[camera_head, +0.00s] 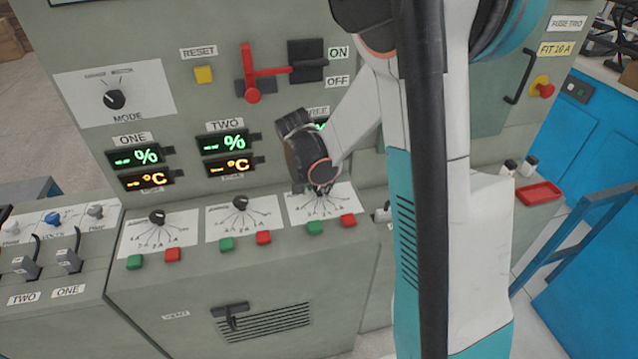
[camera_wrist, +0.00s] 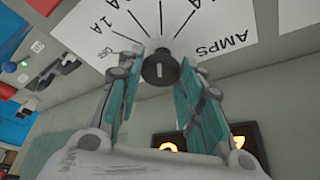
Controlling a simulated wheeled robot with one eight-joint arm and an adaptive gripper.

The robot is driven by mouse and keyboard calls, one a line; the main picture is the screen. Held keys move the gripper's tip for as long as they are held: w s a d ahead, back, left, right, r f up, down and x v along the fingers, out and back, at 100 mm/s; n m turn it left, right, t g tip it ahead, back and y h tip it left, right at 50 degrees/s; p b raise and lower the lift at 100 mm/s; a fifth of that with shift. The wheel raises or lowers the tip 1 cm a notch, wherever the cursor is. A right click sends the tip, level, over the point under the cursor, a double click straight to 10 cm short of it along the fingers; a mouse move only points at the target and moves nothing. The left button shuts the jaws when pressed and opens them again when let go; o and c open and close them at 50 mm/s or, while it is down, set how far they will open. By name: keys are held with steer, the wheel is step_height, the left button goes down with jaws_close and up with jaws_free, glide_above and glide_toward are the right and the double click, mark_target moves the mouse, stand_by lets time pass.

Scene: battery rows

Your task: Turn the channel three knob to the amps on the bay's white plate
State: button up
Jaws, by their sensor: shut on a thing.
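In the head view my gripper (camera_head: 320,191) is down at the rightmost of three dial cards (camera_head: 343,196), below a partly hidden label ending in "EE" (camera_head: 318,112). The knob there is mostly hidden by the gripper. In the wrist view the black round knob (camera_wrist: 160,71) sits between the two teal-padded fingertips of my gripper (camera_wrist: 160,62), which is shut on it. A white mark shows on its face. The card (camera_wrist: 222,22) carries fanned lines, "1A" marks, "Off" and "AMPS". I cannot identify the bay's white plate or read an amps value on it.
Dials one (camera_head: 157,216) and two (camera_head: 240,203) stand to the left. A green button (camera_head: 315,228) and a red button (camera_head: 349,220) lie just below dial three. A red lever (camera_head: 252,85) is above. A yellow "FIT 10 A" label (camera_head: 555,49) and a red tray (camera_head: 539,193) are at the right.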

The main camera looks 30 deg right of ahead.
stand_by(0.3)
steer(key=o, duration=1)
steer(key=shift+o, duration=0.2)
steer(key=v, duration=1.2)
